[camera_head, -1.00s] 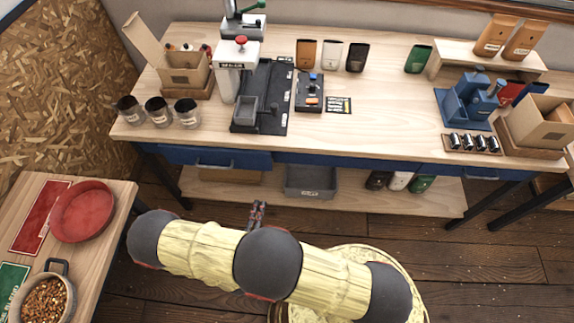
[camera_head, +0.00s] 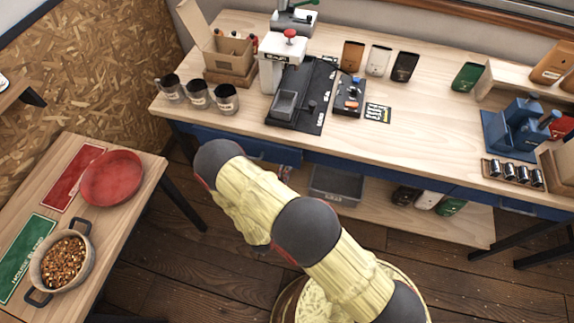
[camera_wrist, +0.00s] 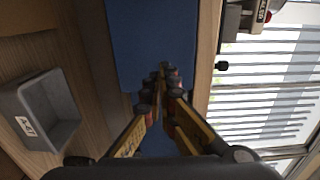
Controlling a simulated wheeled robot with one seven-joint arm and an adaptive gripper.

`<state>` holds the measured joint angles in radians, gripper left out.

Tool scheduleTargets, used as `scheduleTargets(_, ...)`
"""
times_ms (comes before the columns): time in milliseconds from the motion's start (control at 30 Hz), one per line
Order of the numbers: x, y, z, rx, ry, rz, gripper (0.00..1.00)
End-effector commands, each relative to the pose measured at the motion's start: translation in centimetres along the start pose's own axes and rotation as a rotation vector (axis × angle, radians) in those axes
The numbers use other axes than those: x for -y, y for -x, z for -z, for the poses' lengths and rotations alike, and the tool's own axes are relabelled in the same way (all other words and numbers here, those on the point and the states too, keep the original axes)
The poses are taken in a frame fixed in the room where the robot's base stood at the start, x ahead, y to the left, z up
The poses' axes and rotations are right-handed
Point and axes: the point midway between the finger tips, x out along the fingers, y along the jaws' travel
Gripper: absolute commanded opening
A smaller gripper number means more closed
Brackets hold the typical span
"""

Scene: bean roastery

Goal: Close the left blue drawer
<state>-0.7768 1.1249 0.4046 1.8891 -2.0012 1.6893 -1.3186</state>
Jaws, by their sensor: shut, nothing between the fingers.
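The left blue drawer (camera_head: 262,151) is under the bench top's left part in the head view, partly hidden behind my arm. Its front fills the upper middle of the wrist view (camera_wrist: 150,45). Whether it stands out from the bench, and how far, I cannot tell clearly. My gripper (camera_wrist: 163,80) is shut and empty, its fingertips in front of the drawer's end nearest the bench's middle. I cannot tell whether they touch it. In the head view my gripper (camera_head: 285,172) shows only slightly past my arm, just below the drawer's edge.
A grey bin (camera_head: 335,186) stands on the lower shelf; it also shows in the wrist view (camera_wrist: 40,112). The bench top (camera_head: 240,121) holds jars and a press. A side table (camera_head: 141,183) at left carries a red bowl (camera_head: 111,178) and a pot of beans (camera_head: 62,262).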

Motion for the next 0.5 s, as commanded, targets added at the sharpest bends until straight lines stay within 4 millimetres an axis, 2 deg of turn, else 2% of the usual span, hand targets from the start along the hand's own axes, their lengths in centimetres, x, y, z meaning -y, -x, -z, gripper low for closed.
scheduleTargets(33,-0.1,-0.9,0.1,-0.003,0.000,0.000,0.00)
scheduleTargets(200,-0.1,-2.8,0.1,-0.002,0.000,-0.001,0.00)
scheduleTargets(500,0.0,-3.8,0.0,0.000,0.002,-0.001,0.00)
